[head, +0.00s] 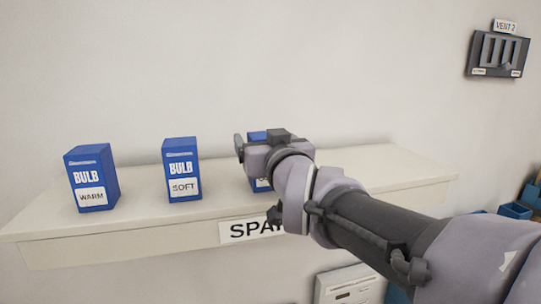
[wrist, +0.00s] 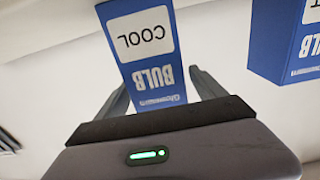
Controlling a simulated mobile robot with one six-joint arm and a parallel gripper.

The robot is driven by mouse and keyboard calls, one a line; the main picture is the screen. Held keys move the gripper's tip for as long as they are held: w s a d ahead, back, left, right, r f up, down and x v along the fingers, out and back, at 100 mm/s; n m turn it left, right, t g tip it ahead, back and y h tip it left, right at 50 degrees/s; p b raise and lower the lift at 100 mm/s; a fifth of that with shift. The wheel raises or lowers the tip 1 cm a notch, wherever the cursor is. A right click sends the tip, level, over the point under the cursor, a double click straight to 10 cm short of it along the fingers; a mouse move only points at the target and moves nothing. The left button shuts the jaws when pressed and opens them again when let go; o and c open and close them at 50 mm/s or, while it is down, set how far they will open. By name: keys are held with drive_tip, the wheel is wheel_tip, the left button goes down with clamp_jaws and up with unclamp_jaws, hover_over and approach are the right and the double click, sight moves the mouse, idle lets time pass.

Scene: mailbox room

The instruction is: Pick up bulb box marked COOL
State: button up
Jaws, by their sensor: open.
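The blue bulb box marked COOL (wrist: 140,40) shows upside down in the wrist view, standing between the two fingers of my gripper (wrist: 160,88). My gripper is open, with one finger on either side of the box; I cannot tell whether either touches it. In the head view my gripper (head: 262,146) is over the right half of the shelf and hides most of this box (head: 262,184). Only a bit of its blue top and front shows there.
The white shelf (head: 130,222) also holds the WARM box (head: 91,178) and the SOFT box (head: 181,169), both left of my gripper. The SOFT box is close by in the wrist view (wrist: 285,45). A VENT 2 switch panel (head: 497,54) is on the wall at right.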

drive_tip(key=x, duration=0.3)
drive_tip(key=shift+s+d, duration=0.1)
drive_tip(key=shift+s, duration=0.35)
drive_tip(key=c, duration=1.5)
